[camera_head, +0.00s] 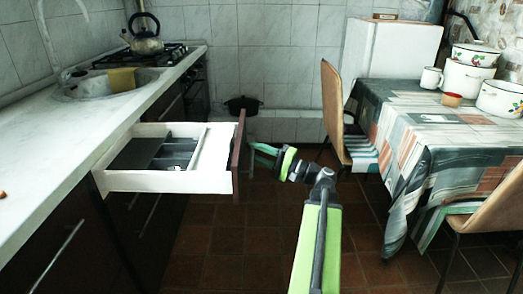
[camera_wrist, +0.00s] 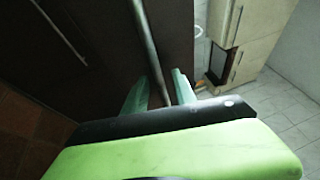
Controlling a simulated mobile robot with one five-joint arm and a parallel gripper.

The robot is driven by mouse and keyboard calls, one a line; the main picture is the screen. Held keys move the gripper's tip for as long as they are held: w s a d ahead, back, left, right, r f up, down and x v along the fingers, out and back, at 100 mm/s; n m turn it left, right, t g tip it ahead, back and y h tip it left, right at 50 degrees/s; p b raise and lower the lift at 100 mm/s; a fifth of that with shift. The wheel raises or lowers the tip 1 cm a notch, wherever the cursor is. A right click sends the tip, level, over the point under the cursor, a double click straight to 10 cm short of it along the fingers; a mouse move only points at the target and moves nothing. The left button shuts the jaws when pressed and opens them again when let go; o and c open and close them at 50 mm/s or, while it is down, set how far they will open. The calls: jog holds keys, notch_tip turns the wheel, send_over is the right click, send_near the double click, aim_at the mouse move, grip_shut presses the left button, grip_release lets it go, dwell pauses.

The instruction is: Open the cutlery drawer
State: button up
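The cutlery drawer (camera_head: 213,180) is pulled out from the counter on the left. It has white sides and a dark reddish front (camera_head: 239,150), with a dark divided tray (camera_head: 165,152) inside. My green gripper (camera_head: 262,151) is at the outer side of the drawer front. In the wrist view, its two pale green fingers (camera_wrist: 158,88) stand apart on either side of a metal bar handle (camera_wrist: 145,35) on a dark front. Gaps show between the bar and both fingers, so the gripper looks open around the handle.
A white counter (camera_head: 60,140) with sink and stove (camera_head: 150,55) runs along the left. A table (camera_head: 430,125) with enamel pots (camera_head: 467,75) and chairs (camera_head: 335,105) stands on the right. Tiled floor (camera_head: 235,240) is clear between them. A black pot (camera_head: 243,106) is at the back.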

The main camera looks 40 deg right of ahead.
jog(key=b+v, duration=0.3)
jog(key=v, duration=1.4)
jog(key=shift+s, duration=0.2)
jog(key=shift+d+f, duration=0.1)
jog(key=shift+f, duration=0.05)
